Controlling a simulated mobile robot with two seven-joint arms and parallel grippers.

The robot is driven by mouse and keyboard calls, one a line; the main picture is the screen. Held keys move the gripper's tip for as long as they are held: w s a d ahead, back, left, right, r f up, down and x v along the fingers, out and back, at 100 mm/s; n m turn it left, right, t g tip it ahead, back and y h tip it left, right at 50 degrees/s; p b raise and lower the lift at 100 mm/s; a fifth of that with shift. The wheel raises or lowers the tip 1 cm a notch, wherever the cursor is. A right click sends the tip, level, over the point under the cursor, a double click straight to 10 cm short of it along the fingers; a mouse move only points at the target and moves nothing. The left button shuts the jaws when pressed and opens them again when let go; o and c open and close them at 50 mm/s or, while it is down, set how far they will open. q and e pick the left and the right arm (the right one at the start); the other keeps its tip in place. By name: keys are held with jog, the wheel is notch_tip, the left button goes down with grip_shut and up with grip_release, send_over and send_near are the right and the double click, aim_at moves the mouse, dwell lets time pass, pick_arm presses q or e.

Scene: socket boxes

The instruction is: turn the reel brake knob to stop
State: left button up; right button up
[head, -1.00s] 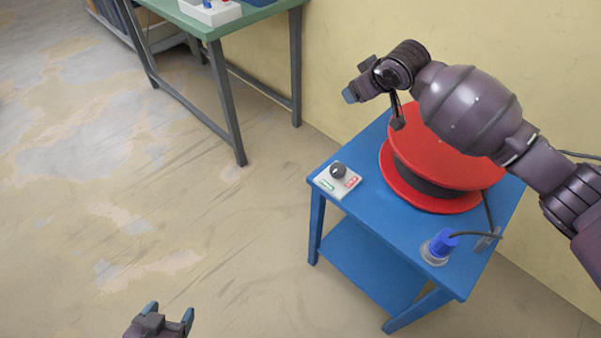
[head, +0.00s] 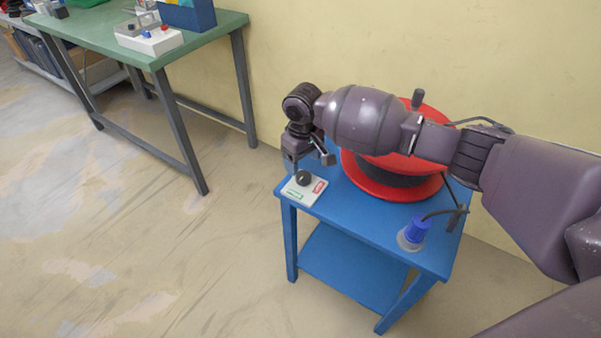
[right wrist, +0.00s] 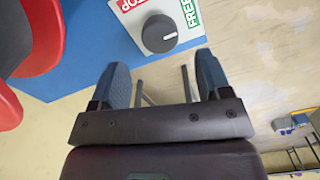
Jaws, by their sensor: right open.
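The reel brake knob (head: 304,177) is a round black knob on a small white plate (head: 301,190) with a red label and a green label. The plate lies at the left corner of the blue cart. In the right wrist view the knob (right wrist: 160,34) has a pale pointer line, and the labels appear to read STOP in red and FREE in green. My right gripper (right wrist: 160,80) is open and empty, its blue-grey fingers apart and close to the knob, not around it. In the head view it points down just above the plate. My left gripper is out of view.
A red cable reel (head: 395,180) stands on the blue cart (head: 365,222) behind my right arm. A blue plug (head: 416,229) with a dark cable sits at the front right. A green table (head: 130,50) with boxes stands at the left.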

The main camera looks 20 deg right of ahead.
aim_at(303, 175)
notch_tip(303, 175, down, 5)
jog(key=shift+f+b, duration=0.1)
jog(key=shift+b, duration=0.55)
jog(key=c, duration=0.9)
